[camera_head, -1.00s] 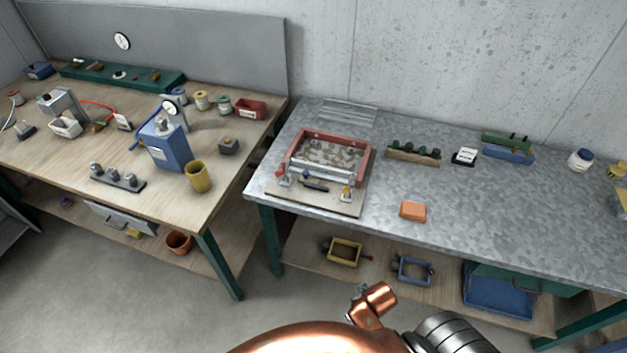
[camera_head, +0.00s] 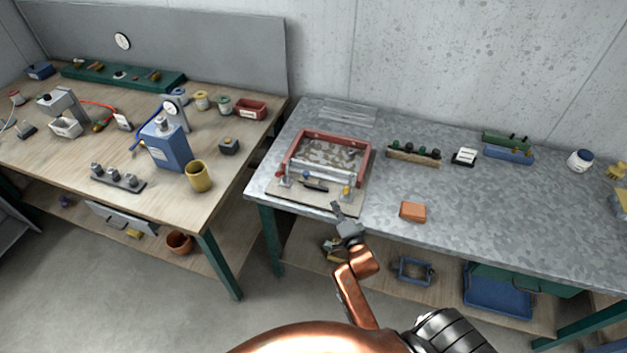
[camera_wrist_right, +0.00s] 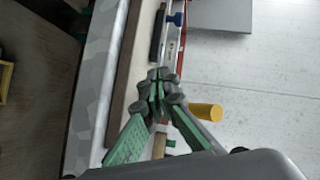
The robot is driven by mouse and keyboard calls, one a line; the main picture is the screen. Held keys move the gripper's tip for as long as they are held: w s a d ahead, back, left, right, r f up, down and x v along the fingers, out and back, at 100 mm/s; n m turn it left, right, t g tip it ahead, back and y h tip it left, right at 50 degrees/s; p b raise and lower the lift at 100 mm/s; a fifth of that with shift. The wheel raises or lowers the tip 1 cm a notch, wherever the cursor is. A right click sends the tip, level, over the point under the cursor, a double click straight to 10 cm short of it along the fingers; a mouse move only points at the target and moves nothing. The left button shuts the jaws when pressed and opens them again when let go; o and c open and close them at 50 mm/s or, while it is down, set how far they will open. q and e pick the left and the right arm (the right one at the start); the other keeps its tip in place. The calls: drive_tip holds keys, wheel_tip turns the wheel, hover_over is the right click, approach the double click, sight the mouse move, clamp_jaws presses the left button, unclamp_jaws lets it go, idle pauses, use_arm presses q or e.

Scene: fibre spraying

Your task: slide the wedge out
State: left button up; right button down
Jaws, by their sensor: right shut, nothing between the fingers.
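A red frame (camera_head: 369,160) with a mottled bed inside stands on a light board (camera_head: 335,207) at the left of the metal table. Along its front are a dark bar (camera_head: 314,185), a blue knob (camera_head: 305,174) and a yellow knob (camera_head: 347,190). I cannot tell which part is the wedge. My right gripper (camera_head: 336,207) is shut and empty at the board's front edge, near the yellow knob. In the right wrist view its green fingers (camera_wrist_right: 158,80) meet beside the yellow knob (camera_wrist_right: 206,111), with the blue knob (camera_wrist_right: 176,19) farther up. My left gripper is out of view.
An orange block (camera_head: 412,212) lies right of the board. A rack (camera_head: 413,153) and blue and green trays (camera_head: 508,152) stand behind. The metal table's front right is clear. A shelf below holds a blue frame (camera_head: 414,270) and a blue bin (camera_head: 497,290).

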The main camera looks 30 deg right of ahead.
sight(313, 184)
drive_tip(key=shift+w+a+r+m+t, duration=0.15)
drive_tip(key=shift+w+r+m+t, duration=0.55)
drive_tip(key=shift+w+r+m, duration=0.3)
drive_tip(key=shift+w, duration=0.35)
drive_tip(key=x, duration=0.9)
drive_tip(key=w, duration=0.1)
drive_tip(key=w+a, duration=0.1)
drive_tip(key=w, duration=0.1)
drive_tip(key=shift+a+f+b, duration=0.2)
drive_tip(key=shift+f+b, duration=0.1)
drive_tip(key=shift+b, duration=0.1)
drive_tip(key=shift+w+a+f, duration=0.1)
drive_tip(key=shift+w+a, duration=0.15)
drive_tip(key=shift+w, duration=0.2)
